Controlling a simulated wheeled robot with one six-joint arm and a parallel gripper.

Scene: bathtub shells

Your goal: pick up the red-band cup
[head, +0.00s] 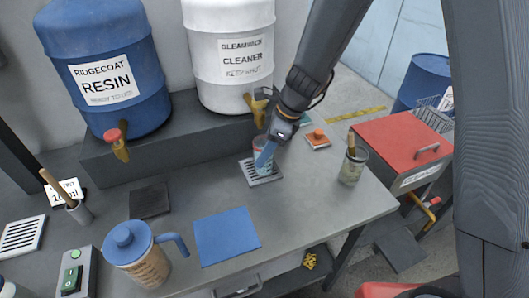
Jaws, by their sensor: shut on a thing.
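A small clear cup (258,142) with a reddish mark near its upper part is at the slotted drip tray (271,178), below the tap of the white drum. I take it to be the red-band cup, though it is small in the head view and partly hidden. My gripper (266,155) comes down from the upper right and is shut on the cup, with a blue finger across its front. The cup looks about upright. I cannot tell whether its base touches the tray.
A white cleaner drum (230,85) with a yellowish tap (257,104) stands close behind the cup. A jar (353,167) with a brush stands to the right. A blue mat (227,236) and a blue-lidded pitcher (140,258) are in front. The bench's right front is clear.

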